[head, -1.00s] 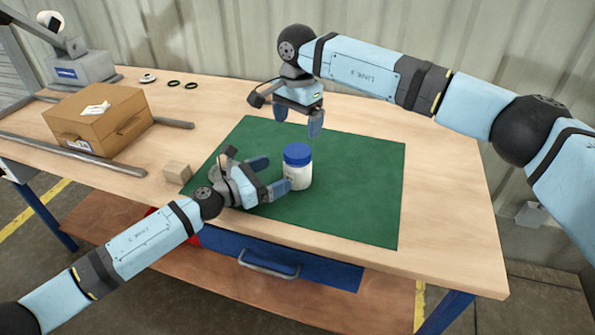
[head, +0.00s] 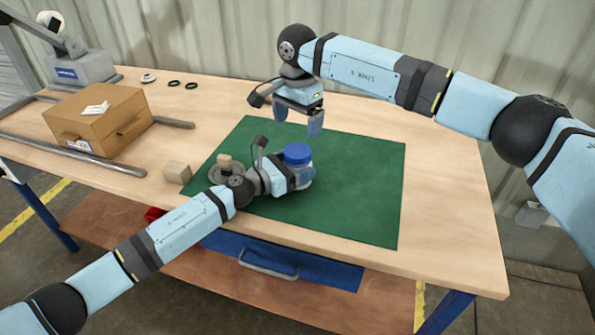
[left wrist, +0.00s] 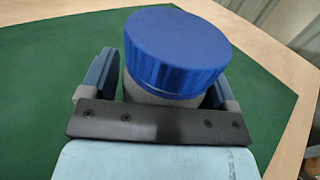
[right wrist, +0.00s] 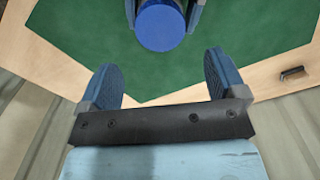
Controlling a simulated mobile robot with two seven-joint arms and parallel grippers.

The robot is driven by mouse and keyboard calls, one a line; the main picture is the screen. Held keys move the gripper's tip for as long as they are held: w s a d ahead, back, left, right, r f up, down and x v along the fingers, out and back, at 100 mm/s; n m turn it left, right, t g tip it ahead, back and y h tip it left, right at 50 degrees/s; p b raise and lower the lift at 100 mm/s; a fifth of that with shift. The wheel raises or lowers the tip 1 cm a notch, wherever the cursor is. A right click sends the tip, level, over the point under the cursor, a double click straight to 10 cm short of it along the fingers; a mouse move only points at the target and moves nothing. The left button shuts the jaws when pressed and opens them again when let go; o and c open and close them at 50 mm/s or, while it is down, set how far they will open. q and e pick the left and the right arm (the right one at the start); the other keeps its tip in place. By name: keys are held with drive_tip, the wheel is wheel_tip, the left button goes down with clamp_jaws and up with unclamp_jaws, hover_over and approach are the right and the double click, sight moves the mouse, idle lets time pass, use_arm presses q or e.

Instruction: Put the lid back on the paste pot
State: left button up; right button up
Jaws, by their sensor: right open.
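A white pot (head: 296,167) with a blue screw-type lid (head: 297,152) on top stands upright on the green mat. The lid also shows from close up in the left wrist view (left wrist: 177,50) and at the top of the right wrist view (right wrist: 160,25). Whether the lid is tight or only resting I cannot tell. My left gripper (head: 298,180) has a finger on each side of the pot, below the lid; whether the fingers press on it I cannot tell. My right gripper (head: 298,120) is open and empty, above the mat behind the pot.
Another wooden block (head: 177,172) is at the mat's left edge. A cardboard box (head: 98,120) stands farther left. The mat's right part (head: 370,190) is clear.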

sight(297, 149)
use_arm(q)
drive_tip(key=c, duration=1.1)
drive_tip(key=shift+c, duration=0.9)
use_arm(e)
drive_tip(key=shift+w+a, duration=0.1)
drive_tip(key=shift+w, duration=0.15)
drive_tip(key=shift+s+f, duration=0.1)
drive_tip(key=shift+f, duration=3.9)
drive_tip(key=shift+c, duration=0.5)
